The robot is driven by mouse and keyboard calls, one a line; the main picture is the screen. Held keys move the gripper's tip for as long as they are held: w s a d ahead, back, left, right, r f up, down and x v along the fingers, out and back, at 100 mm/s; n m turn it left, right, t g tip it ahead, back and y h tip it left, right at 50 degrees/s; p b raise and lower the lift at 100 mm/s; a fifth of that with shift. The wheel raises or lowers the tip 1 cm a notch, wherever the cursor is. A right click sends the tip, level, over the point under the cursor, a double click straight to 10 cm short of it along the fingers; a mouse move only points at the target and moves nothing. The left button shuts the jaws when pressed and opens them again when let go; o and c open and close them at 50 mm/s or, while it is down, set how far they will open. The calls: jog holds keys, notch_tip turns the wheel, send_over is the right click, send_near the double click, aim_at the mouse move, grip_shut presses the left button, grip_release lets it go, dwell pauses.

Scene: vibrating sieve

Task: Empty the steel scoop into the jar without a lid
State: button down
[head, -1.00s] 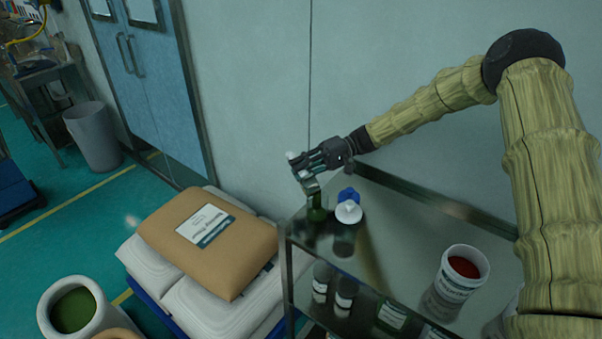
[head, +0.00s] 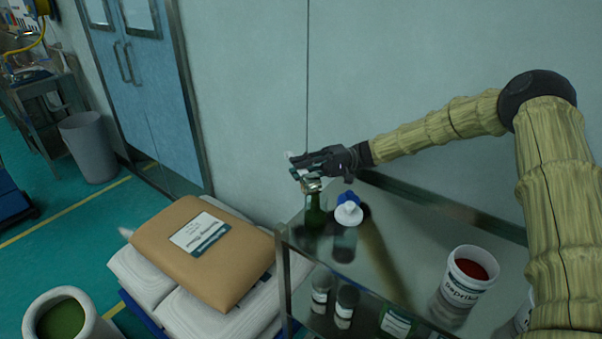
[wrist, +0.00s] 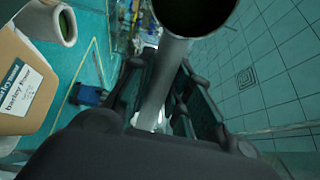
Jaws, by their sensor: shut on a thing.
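My gripper (head: 300,168) is shut on the steel scoop (head: 312,186), above the far left corner of the shelf top. In the wrist view the scoop's grey handle (wrist: 166,85) runs up from between the fingers to a dark round bowl (wrist: 195,8), cut off by the top edge. A green jar (head: 316,212) stands right under the scoop, and its mouth is covered by the scoop, so I cannot tell its rim. To its right stands a jar with a white lid (head: 348,213); a blue cap (head: 348,196) shows behind it. The scoop's contents cannot be seen.
An open tub of red powder (head: 470,272) stands on the shelf top (head: 405,240). Small jars (head: 345,302) fill the shelf below. A brown sack (head: 205,250) lies on white sacks at the left. An open container of green powder (head: 62,318) is at the lower left.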

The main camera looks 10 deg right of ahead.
jog(key=shift+d+f+g+y+b, duration=0.1)
jog(key=shift+d+g+y+b, duration=0.15)
jog(key=shift+y+b, duration=0.95)
jog(key=shift+w+b, duration=0.1)
jog(key=shift+b, duration=0.75)
jog(key=shift+r, duration=0.2)
jog(key=shift+s+a+h, duration=0.1)
jog(key=shift+s+h, duration=0.1)
jog(key=shift+h, duration=0.8)
jog(key=shift+a+r+h+p, duration=0.15)
jog(key=shift+h+p, duration=0.25)
jog(key=shift+p, duration=0.3)
